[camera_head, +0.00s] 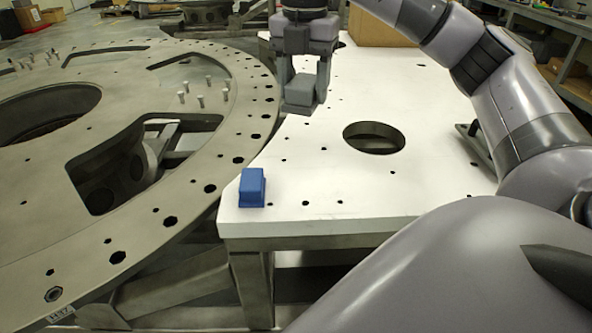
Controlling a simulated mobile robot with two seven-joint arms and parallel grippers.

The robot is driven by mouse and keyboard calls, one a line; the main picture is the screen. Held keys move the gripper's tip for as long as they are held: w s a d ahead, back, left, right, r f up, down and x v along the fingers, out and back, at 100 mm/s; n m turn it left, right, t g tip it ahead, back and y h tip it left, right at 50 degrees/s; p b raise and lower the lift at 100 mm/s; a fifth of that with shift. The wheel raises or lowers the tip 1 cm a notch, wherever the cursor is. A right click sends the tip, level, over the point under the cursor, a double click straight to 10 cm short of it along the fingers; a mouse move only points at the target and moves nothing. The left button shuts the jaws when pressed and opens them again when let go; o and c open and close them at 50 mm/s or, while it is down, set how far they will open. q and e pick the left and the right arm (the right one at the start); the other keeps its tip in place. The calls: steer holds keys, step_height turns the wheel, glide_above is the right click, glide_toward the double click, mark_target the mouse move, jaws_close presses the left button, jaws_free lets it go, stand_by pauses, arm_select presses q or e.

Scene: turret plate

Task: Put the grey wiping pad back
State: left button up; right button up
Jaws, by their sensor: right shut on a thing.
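My right gripper (304,84) is in the upper middle of the head view, pointing down over the left side of the white table (340,188). It is shut on the grey wiping pad (300,98), a small grey block between its fingertips. The pad seems to be above or at the table surface; I cannot tell whether it touches. My left gripper is not in view.
A blue block (252,187) stands on the table's front left corner. The table has a large round hole (374,138) and several small ones. The big metal turret plate (235,128) with upright pins lies to the left. A cardboard box (380,28) stands at the back.

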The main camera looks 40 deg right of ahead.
steer(key=b, duration=0.4)
glide_toward(303, 189)
steer(key=shift+f, duration=2.95)
steer(key=shift+f, duration=0.1)
steer(key=o, duration=0.6)
steer(key=shift+f, duration=0.1)
steer(key=o, duration=0.4)
